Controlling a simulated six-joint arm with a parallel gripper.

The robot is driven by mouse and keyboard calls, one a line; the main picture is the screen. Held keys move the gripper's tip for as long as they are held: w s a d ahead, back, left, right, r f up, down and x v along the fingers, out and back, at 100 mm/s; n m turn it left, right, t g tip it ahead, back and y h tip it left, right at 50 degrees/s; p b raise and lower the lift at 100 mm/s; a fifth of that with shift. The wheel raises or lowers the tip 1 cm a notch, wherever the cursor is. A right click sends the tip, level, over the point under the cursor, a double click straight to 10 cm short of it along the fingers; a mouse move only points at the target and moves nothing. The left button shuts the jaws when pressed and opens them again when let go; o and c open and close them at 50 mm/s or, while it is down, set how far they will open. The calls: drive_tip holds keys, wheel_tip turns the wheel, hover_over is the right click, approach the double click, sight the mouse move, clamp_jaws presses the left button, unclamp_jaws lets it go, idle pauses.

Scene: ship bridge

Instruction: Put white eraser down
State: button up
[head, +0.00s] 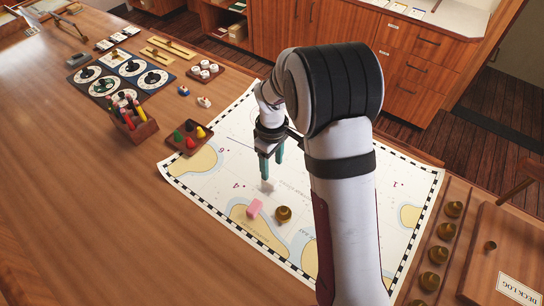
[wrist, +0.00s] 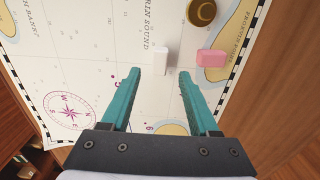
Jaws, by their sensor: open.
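The white eraser (head: 267,186) lies on the sea chart (head: 215,185), just below my fingertips in the head view. In the wrist view the white eraser (wrist: 161,61) stands out as a small pale block just past the fingertips, in line with the gap between them. My gripper (wrist: 160,74) is open, with its two teal fingers apart and nothing between them. In the head view my gripper (head: 272,168) points down over the chart. My arm hides part of the chart.
A pink eraser (head: 254,208) and a round brass weight (head: 284,214) lie near the white eraser. A tray of coloured pieces (head: 190,138) sits at the chart's edge, by a pen box (head: 134,125). Several brass weights (head: 437,254) stand in a rack at right.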

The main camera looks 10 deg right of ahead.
drive_tip(key=s+r+m, duration=0.3)
drive_tip(key=s+r, duration=0.3)
drive_tip(key=r, duration=0.4)
drive_tip(key=s+r+m+y, duration=0.1)
drive_tip(key=s+m, duration=0.4)
drive_tip(key=s, duration=0.6)
drive_tip(key=s+r+m, duration=0.3)
drive_tip(key=s+m, duration=0.3)
drive_tip(key=s, duration=0.5)
drive_tip(key=shift+a+m+y, duration=0.3)
drive_tip(key=shift+a+y, duration=0.05)
drive_tip(key=shift+y, duration=0.05)
drive_tip(key=shift+w, duration=0.1)
